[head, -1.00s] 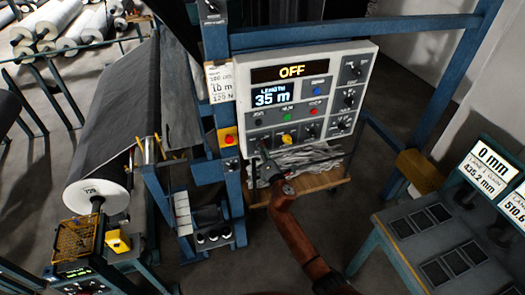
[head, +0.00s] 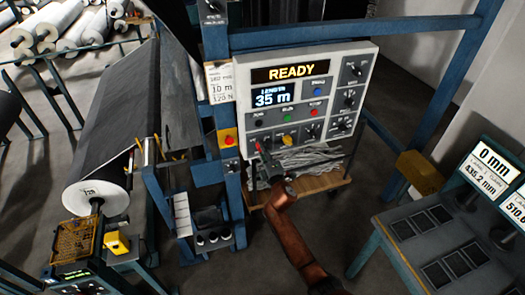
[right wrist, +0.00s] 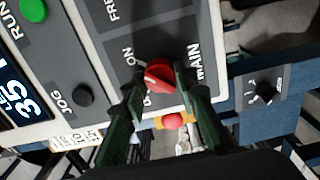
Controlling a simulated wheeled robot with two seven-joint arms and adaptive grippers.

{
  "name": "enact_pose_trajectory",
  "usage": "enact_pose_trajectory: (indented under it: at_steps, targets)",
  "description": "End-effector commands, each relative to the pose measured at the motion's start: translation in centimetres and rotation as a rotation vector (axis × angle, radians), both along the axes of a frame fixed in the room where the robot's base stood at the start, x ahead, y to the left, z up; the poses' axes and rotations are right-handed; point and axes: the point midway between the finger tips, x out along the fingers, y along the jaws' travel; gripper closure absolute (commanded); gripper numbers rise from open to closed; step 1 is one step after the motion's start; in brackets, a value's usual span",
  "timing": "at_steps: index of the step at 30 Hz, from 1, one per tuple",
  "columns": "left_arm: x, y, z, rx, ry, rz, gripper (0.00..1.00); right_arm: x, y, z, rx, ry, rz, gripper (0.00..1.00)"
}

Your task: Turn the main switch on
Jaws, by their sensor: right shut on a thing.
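The white control panel (head: 367,62) stands in the middle of the head view, and its top display (head: 290,74) reads READY. The main switch is a red knob (right wrist: 158,75) beside the MAIN label in the right wrist view. Its ON mark is near it. My right gripper (head: 262,158) is at the panel's lower left corner. In the right wrist view its two dark fingers (right wrist: 160,88) stand on either side of the red knob and are shut on it. In the head view the gripper mostly hides the knob. My left gripper is not in view.
A red button (right wrist: 173,121) on a yellow plate sits close by the knob; it also shows in the head view (head: 228,140). A JOG button (right wrist: 82,95) and a green RUN button (right wrist: 34,10) are on the panel. A blue frame (head: 450,75) surrounds the panel.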

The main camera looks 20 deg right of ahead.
Motion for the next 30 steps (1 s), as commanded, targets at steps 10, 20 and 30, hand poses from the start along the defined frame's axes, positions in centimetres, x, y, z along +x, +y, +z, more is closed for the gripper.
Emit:
enact_pose_trajectory:
  at_steps: [10,20,30]
  targets:
    - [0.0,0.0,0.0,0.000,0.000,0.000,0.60,0.0,-0.1,0.0,0.003,0.000,-0.002,0.71]
    - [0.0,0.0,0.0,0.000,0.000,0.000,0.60,0.0,0.0,0.0,0.002,0.000,0.001,0.55]
    - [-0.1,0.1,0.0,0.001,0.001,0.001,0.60,-1.3,-0.1,-0.1,0.001,-0.001,0.000,0.55]
